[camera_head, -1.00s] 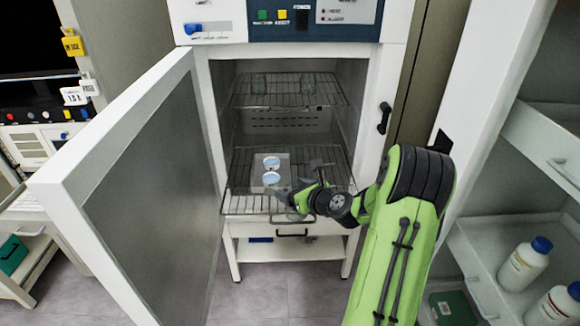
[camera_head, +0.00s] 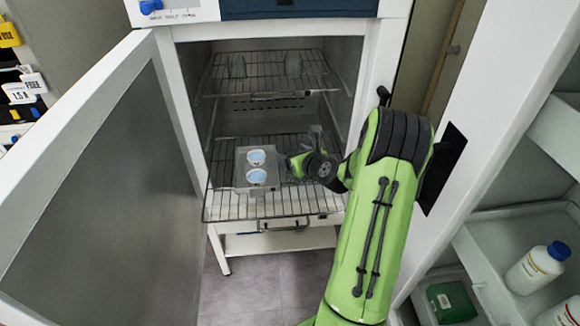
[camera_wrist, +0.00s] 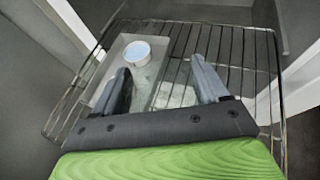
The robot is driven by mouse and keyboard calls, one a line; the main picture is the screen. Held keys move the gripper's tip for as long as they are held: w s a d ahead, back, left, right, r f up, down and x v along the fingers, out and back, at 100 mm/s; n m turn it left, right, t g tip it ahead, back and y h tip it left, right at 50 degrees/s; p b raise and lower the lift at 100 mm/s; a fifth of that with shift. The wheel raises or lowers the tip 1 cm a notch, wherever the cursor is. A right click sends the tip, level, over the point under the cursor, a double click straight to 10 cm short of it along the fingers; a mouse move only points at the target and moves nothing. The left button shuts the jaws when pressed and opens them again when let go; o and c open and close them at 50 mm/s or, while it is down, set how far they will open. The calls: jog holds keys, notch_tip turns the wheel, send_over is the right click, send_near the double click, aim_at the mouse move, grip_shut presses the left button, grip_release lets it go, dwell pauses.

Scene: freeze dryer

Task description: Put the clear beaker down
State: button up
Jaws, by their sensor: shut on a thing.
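My gripper (camera_head: 287,164) reaches into the open cabinet over the lower wire shelf (camera_head: 228,209). In the wrist view its two fingers (camera_wrist: 163,84) stand apart, with a faint see-through thing, the clear beaker (camera_wrist: 160,90), between them. The gripper is shut on it. The beaker's outline is hard to make out, and I cannot tell whether its base touches anything. A grey tray (camera_head: 242,184) with two round pale-blue-topped vessels (camera_head: 256,157) lies just left of the gripper. The wrist view shows one blue top (camera_wrist: 137,53) ahead of the left finger.
The cabinet door (camera_head: 95,180) stands open at the left. Bare wire shelf lies in front of the tray. White bottles (camera_head: 538,267) stand in the cupboard at right.

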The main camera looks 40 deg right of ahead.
notch_tip(320, 180, down, 4)
jog(key=shift+w+f+b, duration=0.1)
jog(key=shift+b, duration=0.5)
jog(key=o, duration=1.1)
